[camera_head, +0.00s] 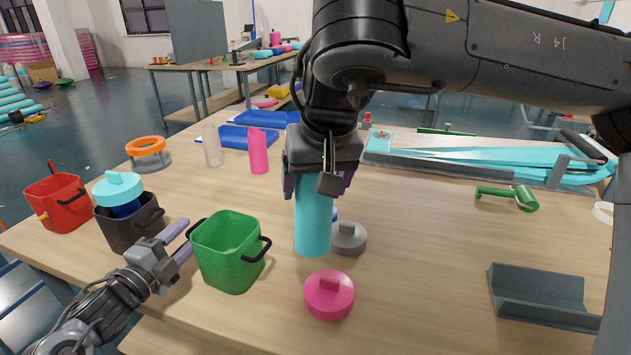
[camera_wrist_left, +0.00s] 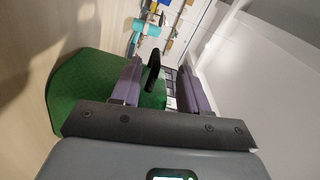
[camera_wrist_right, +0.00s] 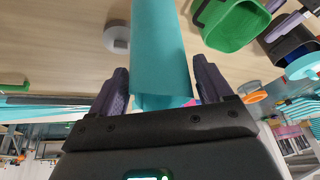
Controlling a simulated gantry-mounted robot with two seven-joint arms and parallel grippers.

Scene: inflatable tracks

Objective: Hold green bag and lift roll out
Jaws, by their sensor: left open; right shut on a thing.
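The green bag (camera_head: 228,262) stands open on the table, a black handle on each side; its inside looks empty from here. My left gripper (camera_head: 181,238) is open beside its left side. In the left wrist view the green bag (camera_wrist_left: 85,95) fills the left, and a black handle (camera_wrist_left: 152,72) shows between the spread fingers. My right gripper (camera_head: 318,185) is shut on the upper end of a cyan roll (camera_head: 311,228), held upright right of the bag and apart from it. The roll (camera_wrist_right: 160,45) also shows in the right wrist view. I cannot tell whether its lower end touches the table.
A grey lidded disc (camera_head: 348,238) and a pink one (camera_head: 329,295) lie close to the roll. A black bag (camera_head: 128,228) with a cyan-topped item and a red bag (camera_head: 58,203) stand at left.

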